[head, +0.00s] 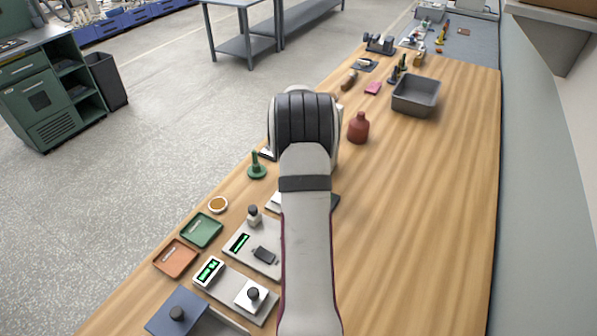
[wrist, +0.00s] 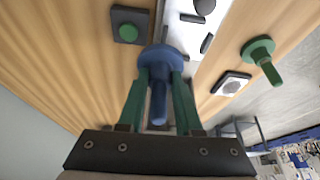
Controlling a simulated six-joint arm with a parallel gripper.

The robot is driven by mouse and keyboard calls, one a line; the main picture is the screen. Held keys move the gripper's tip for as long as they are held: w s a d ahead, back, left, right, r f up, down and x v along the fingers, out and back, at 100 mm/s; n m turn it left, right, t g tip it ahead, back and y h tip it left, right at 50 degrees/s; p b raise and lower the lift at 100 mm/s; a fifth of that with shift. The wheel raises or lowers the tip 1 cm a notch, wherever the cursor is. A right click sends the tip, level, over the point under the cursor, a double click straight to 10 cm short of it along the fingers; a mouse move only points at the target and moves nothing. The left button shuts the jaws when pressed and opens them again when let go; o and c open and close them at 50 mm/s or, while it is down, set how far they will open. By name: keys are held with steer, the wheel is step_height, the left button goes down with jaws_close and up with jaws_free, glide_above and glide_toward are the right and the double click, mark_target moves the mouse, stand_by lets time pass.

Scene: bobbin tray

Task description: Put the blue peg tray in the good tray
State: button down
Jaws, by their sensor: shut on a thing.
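In the wrist view, my gripper (wrist: 162,84) has its green fingers closed on the blue peg tray (wrist: 162,60), a round blue disc with a peg. The peg lies between the fingers and points toward the camera. Whether the disc touches anything beneath cannot be told. In the head view my arm hides the gripper and the blue peg tray. A green tray (head: 202,230) and an orange tray (head: 176,258) lie at the bench's left edge. Their labels are too small to read, so I cannot tell which is the good tray.
A green peg piece (head: 256,168) stands near the left edge, also in the wrist view (wrist: 262,60). Devices with green displays (head: 208,271) sit by the trays. A red-brown bottle (head: 358,128) and a grey bin (head: 415,96) stand farther back. The bench's right side is clear.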

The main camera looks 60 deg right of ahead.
steer(key=s+r, duration=0.5)
steer(key=s, duration=0.3)
steer(key=n+t+y, duration=0.3)
steer(key=n+t, duration=0.1)
steer(key=n, duration=0.9)
glide_above(200, 228)
steer(key=s, duration=0.2)
steer(key=f, duration=0.9)
steer(key=shift+w+a, duration=0.1)
steer(key=shift+a, duration=0.2)
step_height(200, 228, down, 4)
steer(key=shift+w, duration=0.1)
steer(key=shift+f, duration=0.15)
steer(key=c, duration=0.6)
jaws_free()
